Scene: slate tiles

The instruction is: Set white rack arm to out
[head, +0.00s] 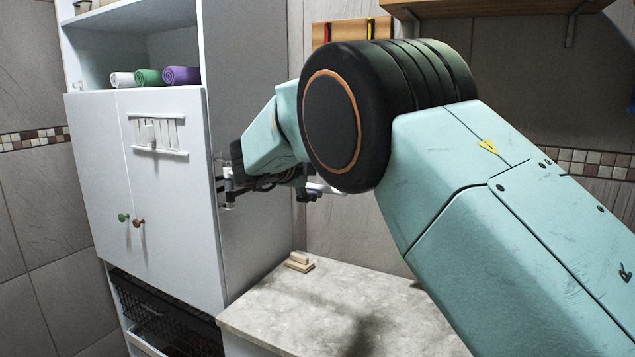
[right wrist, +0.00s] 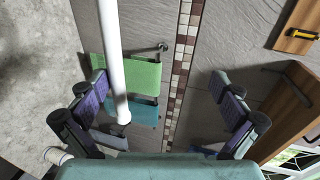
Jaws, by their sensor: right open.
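My right gripper (right wrist: 160,92) is open and empty; I cannot tell whether a finger touches the bar. In the head view a short piece of the white bar (head: 325,188) shows beneath my arm, beside my right gripper (head: 298,186). Most of it, and most of the gripper, are hidden by my arm. My left gripper is out of view.
A tall white cabinet (head: 165,220) stands close on the left, with rolled towels (head: 148,77) on its shelf. A stone counter (head: 340,310) lies below. Green (right wrist: 130,72) and teal (right wrist: 145,112) towels hang near the bar. A wooden shelf (right wrist: 290,112) is at right.

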